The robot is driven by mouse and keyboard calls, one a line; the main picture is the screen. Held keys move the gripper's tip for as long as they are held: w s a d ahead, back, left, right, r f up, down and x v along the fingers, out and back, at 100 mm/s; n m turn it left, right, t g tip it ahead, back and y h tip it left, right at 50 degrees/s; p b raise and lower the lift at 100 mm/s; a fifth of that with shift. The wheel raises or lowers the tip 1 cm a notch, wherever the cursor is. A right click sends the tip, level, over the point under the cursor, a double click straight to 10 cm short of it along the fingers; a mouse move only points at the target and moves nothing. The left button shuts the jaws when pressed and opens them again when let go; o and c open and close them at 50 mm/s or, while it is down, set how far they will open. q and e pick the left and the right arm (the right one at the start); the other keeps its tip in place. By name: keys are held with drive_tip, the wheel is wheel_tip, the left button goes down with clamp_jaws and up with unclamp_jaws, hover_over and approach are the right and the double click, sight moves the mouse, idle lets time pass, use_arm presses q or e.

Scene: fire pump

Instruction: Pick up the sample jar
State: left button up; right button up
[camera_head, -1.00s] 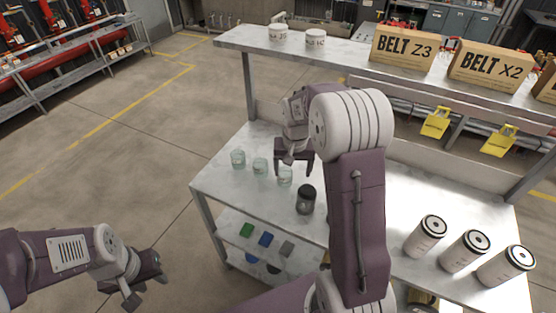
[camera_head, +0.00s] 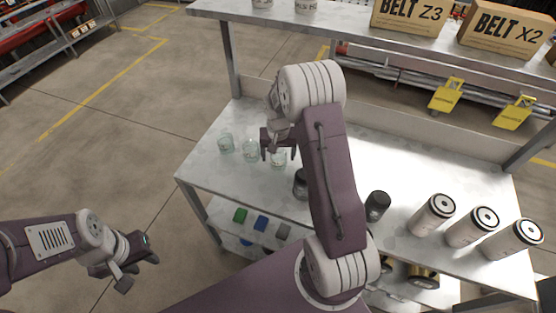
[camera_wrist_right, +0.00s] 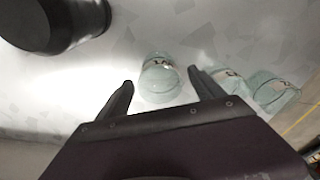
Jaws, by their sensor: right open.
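Three small clear glass jars with pale labels stand in a row at the left of the table: the left one (camera_head: 226,143), the middle one (camera_head: 250,151) and the right one (camera_head: 278,160). My right gripper (camera_head: 278,153) is open and empty by the right one. In the right wrist view a glass jar (camera_wrist_right: 160,78) stands ahead of the gap between my open fingertips (camera_wrist_right: 160,88). Two more glass jars (camera_wrist_right: 225,78) (camera_wrist_right: 272,90) are beyond the right finger. My left gripper (camera_head: 137,270) is open and empty, off the table at lower left.
A dark jar (camera_head: 300,184) stands close to the right arm, partly hidden, with another dark jar (camera_head: 377,205) to its right. Several white canisters (camera_head: 432,214) stand at the right. A raised shelf (camera_head: 340,28) with boxes (camera_head: 508,35) runs behind.

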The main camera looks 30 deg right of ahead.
drive_tip(key=shift+s+d+f, duration=0.1)
drive_tip(key=shift+f, duration=0.7)
drive_tip(key=shift+w+f, duration=0.2)
drive_tip(key=shift+w, duration=0.05)
drive_tip(key=shift+r, duration=0.1)
drive_tip(key=c, duration=1.5)
